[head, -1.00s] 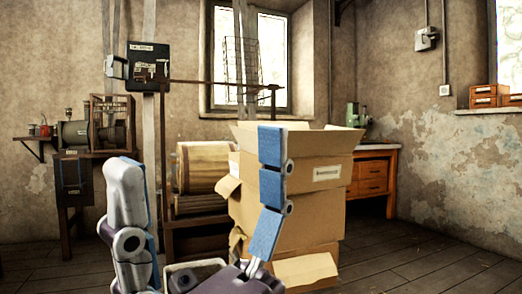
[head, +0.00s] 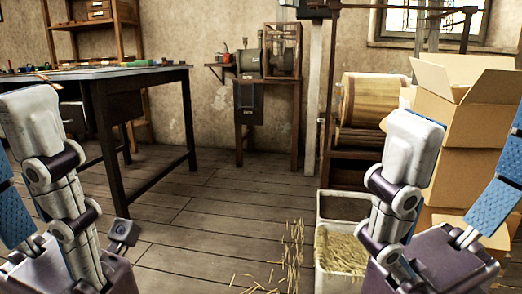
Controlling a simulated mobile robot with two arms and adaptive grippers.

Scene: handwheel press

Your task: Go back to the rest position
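My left gripper (head: 20,145) is at the left edge of the head view, raised in front of the workbench. Its grey finger and blue-padded finger stand apart, with nothing seen between them; part of it is cut off by the frame. My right gripper (head: 465,150) is at the lower right, in front of the cardboard boxes. Its grey finger and blue-padded finger are spread wide, with nothing held. Some of the boxes and bins behind it are hidden.
A dark workbench (head: 150,77) with small items stands at left. Stacked cardboard boxes (head: 465,120) stand at right, next to a wooden roller (head: 375,98). A bin of straw-like pieces (head: 335,246) sits on the floor; loose pieces (head: 291,250) lie beside it.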

